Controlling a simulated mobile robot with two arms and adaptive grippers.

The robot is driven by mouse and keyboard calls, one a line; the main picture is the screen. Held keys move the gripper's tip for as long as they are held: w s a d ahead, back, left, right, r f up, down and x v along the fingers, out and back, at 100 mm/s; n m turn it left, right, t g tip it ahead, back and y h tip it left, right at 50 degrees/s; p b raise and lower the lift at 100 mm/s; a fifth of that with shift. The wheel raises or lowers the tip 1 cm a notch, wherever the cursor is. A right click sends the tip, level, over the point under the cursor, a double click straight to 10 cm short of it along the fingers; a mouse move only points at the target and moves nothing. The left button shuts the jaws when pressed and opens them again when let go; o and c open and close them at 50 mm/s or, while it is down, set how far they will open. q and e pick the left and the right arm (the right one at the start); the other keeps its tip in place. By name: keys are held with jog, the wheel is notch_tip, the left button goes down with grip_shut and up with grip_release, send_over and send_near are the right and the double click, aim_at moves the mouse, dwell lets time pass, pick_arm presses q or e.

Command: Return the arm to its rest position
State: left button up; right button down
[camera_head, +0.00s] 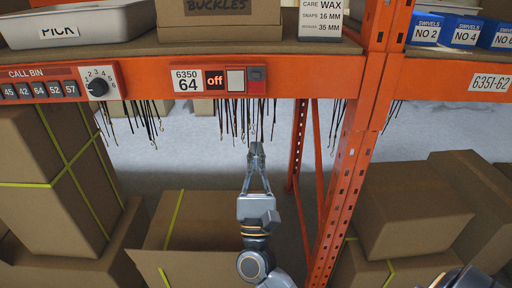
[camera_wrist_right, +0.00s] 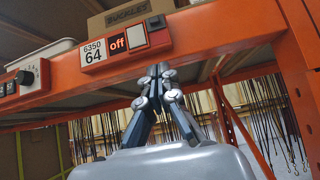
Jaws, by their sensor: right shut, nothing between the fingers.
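My right gripper (camera_head: 257,150) is in the middle of the head view, pointing away from me. Its fingertips meet and nothing is between them. It is in front of the rack, just below the orange shelf beam (camera_head: 330,78) and apart from the panel marked 6350 64 (camera_head: 219,80). In the right wrist view the closed fingertips (camera_wrist_right: 160,72) appear just under the same panel (camera_wrist_right: 125,42), which reads "off". My left gripper is not in view.
A knob panel (camera_head: 62,84) is on the beam at left. An orange upright post (camera_head: 352,165) stands right of my gripper. Thin dark strands (camera_head: 237,118) hang behind the beam. Cardboard boxes (camera_head: 412,215) stand low on both sides, and an open box (camera_head: 205,262) is below my gripper.

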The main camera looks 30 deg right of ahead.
dwell(0.5)
